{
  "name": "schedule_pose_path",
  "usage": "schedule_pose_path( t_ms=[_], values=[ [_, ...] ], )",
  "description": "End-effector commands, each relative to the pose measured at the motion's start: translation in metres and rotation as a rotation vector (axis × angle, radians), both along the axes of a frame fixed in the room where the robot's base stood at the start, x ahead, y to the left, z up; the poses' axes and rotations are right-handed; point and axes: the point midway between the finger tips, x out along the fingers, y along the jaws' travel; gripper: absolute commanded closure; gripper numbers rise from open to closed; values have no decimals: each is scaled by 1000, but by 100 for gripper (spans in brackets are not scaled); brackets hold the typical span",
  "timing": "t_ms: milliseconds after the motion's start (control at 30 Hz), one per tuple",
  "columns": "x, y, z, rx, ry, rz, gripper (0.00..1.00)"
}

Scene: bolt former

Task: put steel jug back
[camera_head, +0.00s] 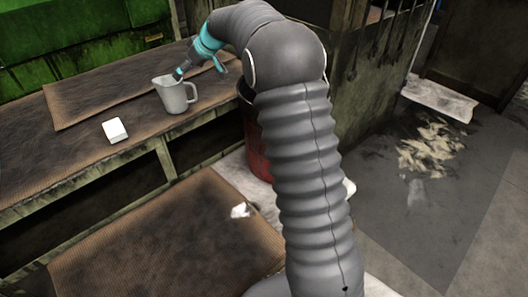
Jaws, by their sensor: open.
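The steel jug (174,98) stands upright on the brown-matted bench, with its handle to the right. My gripper (200,70) is above and slightly to the right of the jug, at the end of my grey arm. It is open. One fingertip appears at the jug's rim on the left and the other is apart to the right. I cannot tell whether the left fingertip touches the rim or is inside the mouth.
A small white block (115,130) lies on the bench (60,165) left of the jug. A green machine (70,40) stands behind. A reddish drum (256,150) is beside the bench, partly hidden by my arm.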

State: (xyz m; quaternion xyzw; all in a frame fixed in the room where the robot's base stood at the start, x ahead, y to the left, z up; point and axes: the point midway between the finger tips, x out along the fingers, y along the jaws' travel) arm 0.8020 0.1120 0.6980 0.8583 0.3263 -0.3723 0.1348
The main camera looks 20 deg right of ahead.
Motion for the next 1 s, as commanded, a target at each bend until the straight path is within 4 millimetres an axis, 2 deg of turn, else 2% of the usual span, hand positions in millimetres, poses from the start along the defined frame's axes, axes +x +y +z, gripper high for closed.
schedule_pose_path(
  t_ms=[33,200,500,767,1000],
  values=[
    [-10,-2,10,-1,4,-11,0],
    [-59,-12,37,-12,46,-67,0],
    [-157,-31,69,-34,121,-188,0],
    [-246,-50,78,-54,172,-302,0],
    [-328,-67,72,-71,209,-415,0]
  ],
)
